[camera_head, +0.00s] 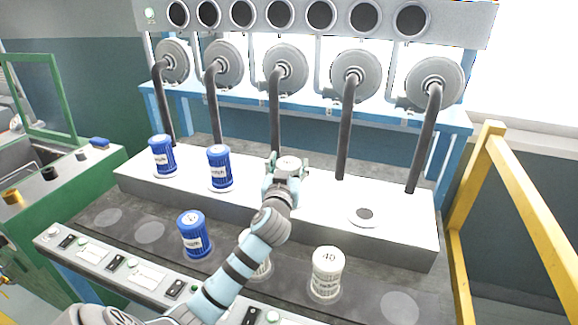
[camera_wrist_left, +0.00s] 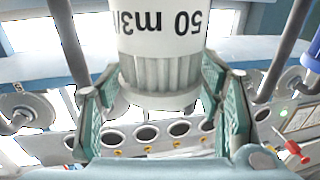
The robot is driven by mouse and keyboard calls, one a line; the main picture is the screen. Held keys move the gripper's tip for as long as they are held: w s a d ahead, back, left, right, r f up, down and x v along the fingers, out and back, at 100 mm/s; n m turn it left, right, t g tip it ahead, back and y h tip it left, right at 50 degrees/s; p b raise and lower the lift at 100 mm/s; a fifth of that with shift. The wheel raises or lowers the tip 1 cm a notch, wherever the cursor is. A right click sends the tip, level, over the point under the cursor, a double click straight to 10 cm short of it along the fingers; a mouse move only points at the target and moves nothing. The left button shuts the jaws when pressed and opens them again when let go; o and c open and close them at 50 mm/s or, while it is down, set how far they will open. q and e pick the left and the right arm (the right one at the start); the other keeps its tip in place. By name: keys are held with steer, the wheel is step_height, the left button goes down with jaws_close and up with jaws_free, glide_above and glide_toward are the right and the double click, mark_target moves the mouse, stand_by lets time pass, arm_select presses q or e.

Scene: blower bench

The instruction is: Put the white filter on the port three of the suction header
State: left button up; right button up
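My left gripper (camera_head: 287,172) is shut on a white filter (camera_head: 288,162) above the middle of the white suction header (camera_head: 315,215). In the wrist view the fingers (camera_wrist_left: 165,95) flank the ribbed end of this filter (camera_wrist_left: 160,40), marked "50 m3/". The gripper hides the header top beneath it, so I cannot tell whether the filter touches a port. To the right, an open port (camera_head: 365,214) shows a dark hole. Two blue filters (camera_head: 162,156) (camera_head: 219,168) stand upright on the left part of the header. My right gripper is not in view.
On the dark shelf in front stand a blue filter (camera_head: 195,236), a white filter marked 40 (camera_head: 326,273), and another white one (camera_head: 262,268) mostly behind my arm. A yellow frame (camera_head: 507,215) stands at right.

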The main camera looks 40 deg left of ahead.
arm_select(q)
steer(key=shift+o, duration=0.9)
steer(key=shift+s, duration=0.1)
steer(key=v, duration=1.2)
steer(key=shift+p, duration=0.35)
steer(key=shift+r, duration=0.1)
steer(key=shift+r, duration=0.1)
